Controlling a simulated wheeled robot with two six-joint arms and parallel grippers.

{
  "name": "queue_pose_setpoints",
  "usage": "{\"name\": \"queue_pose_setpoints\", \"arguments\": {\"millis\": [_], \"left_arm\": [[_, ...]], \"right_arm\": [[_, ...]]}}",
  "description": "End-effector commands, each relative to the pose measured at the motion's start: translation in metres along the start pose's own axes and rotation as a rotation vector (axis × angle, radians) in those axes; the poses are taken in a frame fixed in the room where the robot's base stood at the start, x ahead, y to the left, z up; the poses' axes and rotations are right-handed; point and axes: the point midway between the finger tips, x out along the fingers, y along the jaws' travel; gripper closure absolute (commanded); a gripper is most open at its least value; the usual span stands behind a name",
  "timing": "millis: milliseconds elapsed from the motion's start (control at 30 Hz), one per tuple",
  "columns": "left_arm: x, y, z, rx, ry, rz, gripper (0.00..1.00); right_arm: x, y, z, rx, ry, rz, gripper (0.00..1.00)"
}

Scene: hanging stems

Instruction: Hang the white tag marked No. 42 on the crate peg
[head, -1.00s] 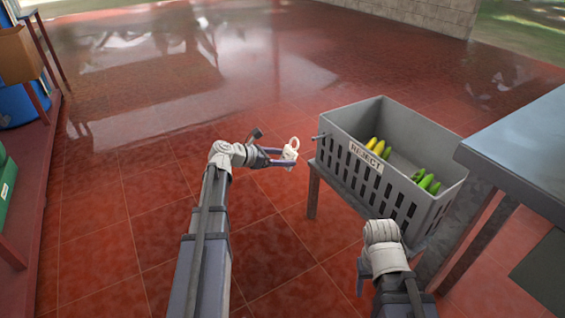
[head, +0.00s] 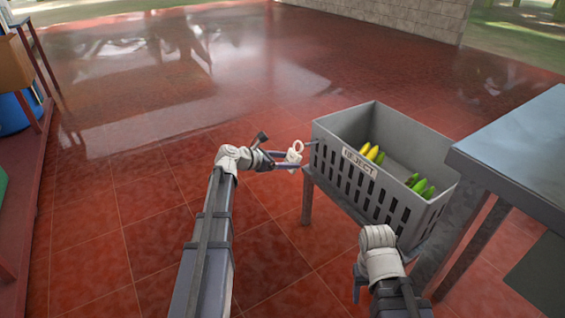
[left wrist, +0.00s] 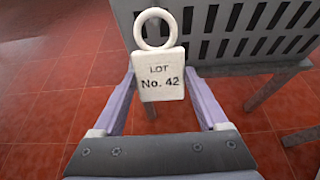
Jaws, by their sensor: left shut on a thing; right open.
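The white tag (head: 294,157) with a ring on top is held by my left gripper (head: 291,163). In the left wrist view the tag (left wrist: 162,76) reads "LOT No. 42", with its ring up and in front of the crate wall. The grey crate (head: 335,180) has a "REJECT" label. Its short peg (head: 314,143) sticks out near the left corner, just right of the tag's ring; I cannot tell whether they touch. I cannot make out the peg in the left wrist view. My right gripper (head: 358,284) is open, low in front of the crate, its fingers mostly hidden.
Yellow and green bananas (head: 373,153) lie in the crate, which stands on a legged stand (head: 307,198). A grey table (head: 520,150) is close on the right. A red shelf (head: 25,190) stands at the far left. The tiled floor between is clear.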

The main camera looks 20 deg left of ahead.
Motion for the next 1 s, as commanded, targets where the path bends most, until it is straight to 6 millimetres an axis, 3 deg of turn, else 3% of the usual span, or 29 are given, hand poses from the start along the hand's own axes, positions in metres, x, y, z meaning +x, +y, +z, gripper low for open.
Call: {"name": "queue_pose_setpoints", "arguments": {"millis": [1000], "left_arm": [[0.055, 0.000, 0.014, 0.001, 0.000, 0.000, 0.76]], "right_arm": [[0.009, -0.001, -0.001, 0.000, 0.001, 0.000, 0.45]]}}
